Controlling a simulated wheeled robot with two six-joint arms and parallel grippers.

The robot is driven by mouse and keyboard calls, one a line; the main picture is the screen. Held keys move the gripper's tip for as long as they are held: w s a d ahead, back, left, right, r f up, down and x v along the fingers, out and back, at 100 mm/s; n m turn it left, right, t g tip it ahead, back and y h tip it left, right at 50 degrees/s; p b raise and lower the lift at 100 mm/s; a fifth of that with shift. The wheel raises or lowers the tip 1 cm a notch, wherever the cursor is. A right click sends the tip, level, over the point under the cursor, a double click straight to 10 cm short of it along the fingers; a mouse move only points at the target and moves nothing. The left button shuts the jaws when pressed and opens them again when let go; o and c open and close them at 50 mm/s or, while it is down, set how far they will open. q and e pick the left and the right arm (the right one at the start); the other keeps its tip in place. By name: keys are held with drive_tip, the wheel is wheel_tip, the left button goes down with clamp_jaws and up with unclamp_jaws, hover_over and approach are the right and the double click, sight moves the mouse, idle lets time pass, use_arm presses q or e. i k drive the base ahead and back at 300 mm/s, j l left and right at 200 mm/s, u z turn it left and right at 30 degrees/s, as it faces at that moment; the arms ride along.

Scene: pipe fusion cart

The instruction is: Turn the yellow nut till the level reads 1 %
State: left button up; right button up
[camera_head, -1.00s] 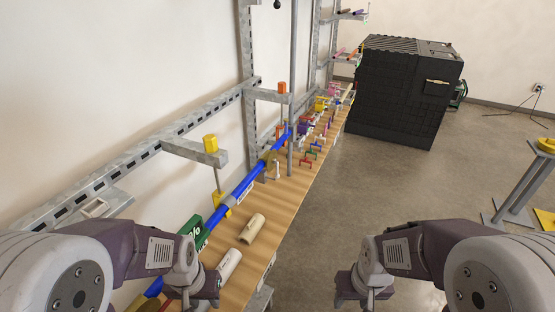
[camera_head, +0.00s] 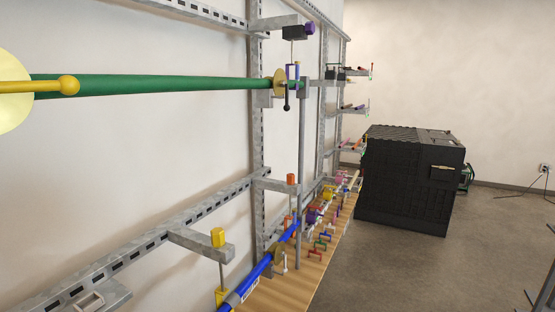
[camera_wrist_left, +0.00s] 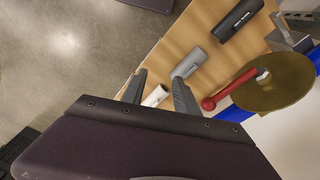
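The yellow nut (camera_head: 218,237) sits on top of a grey bracket arm (camera_head: 200,245) on the wall rail in the head view. A thin rod runs down from it to a yellow clamp (camera_head: 221,297) at the blue pipe (camera_head: 262,268), which slopes along the wooden bench. No level reading shows in the current frames. My left gripper (camera_wrist_left: 160,90) shows only in the left wrist view. Its two fingers are apart above the bench, with a white cylinder (camera_wrist_left: 155,96) seen between them, apparently below and not held. My right gripper is out of view.
A green pipe (camera_head: 170,84) with a gold disc (camera_head: 12,92) crosses the upper left. An orange nut (camera_head: 291,180) sits on a farther bracket. A black crate (camera_head: 410,180) stands at right. A red handle (camera_wrist_left: 232,88) and grey cylinder (camera_wrist_left: 190,63) lie near my left gripper.

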sight(217, 235)
drive_tip(key=l+u, duration=0.1)
drive_tip(key=u, duration=0.25)
drive_tip(key=l+u, duration=0.15)
drive_tip(key=u, duration=0.2)
drive_tip(key=i+l+u, duration=0.1)
drive_tip(key=u, duration=0.2)
drive_tip(key=j+u, duration=0.35)
drive_tip(key=u, duration=0.2)
drive_tip(key=z, duration=1.55)
drive_tip(key=k+l+u, duration=0.1)
drive_tip(key=u, duration=0.3)
drive_tip(key=k+l+u, duration=0.1)
drive_tip(key=u, duration=0.3)
drive_tip(key=k+l+u, duration=0.15)
drive_tip(key=u, duration=0.25)
